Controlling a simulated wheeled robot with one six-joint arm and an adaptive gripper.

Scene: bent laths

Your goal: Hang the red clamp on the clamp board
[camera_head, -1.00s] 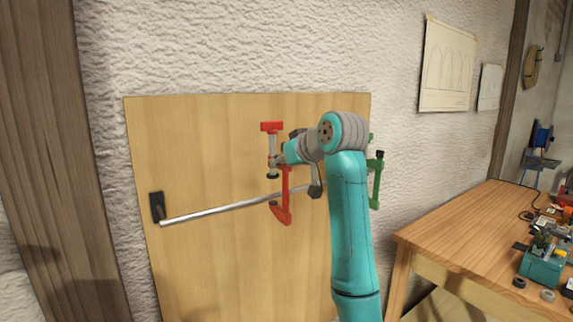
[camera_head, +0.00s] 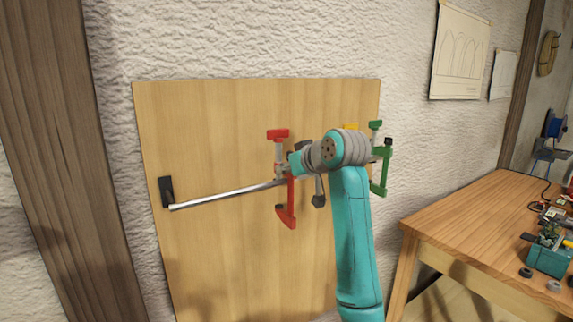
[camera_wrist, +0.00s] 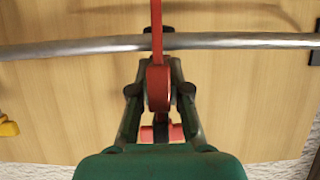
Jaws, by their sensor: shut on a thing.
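The red clamp (camera_head: 291,200) is upright in front of the wooden clamp board (camera_head: 230,240), at the metal rail (camera_head: 225,194). My gripper (camera_head: 291,170) is shut on the clamp. In the wrist view, my gripper's fingers (camera_wrist: 160,80) lie on both sides of the red clamp (camera_wrist: 157,30). Its red bar crosses in front of the rail (camera_wrist: 230,40) there. I cannot tell whether the clamp touches or rests on the rail. My arm hides the rail's right part in the head view.
A green clamp (camera_head: 386,165) hangs right of my arm, with a yellow piece (camera_head: 350,127) showing behind it. A black bracket (camera_head: 166,192) holds the rail's left end. A wooden workbench (camera_head: 475,225) with tools stands at the right. The rail's left stretch is free.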

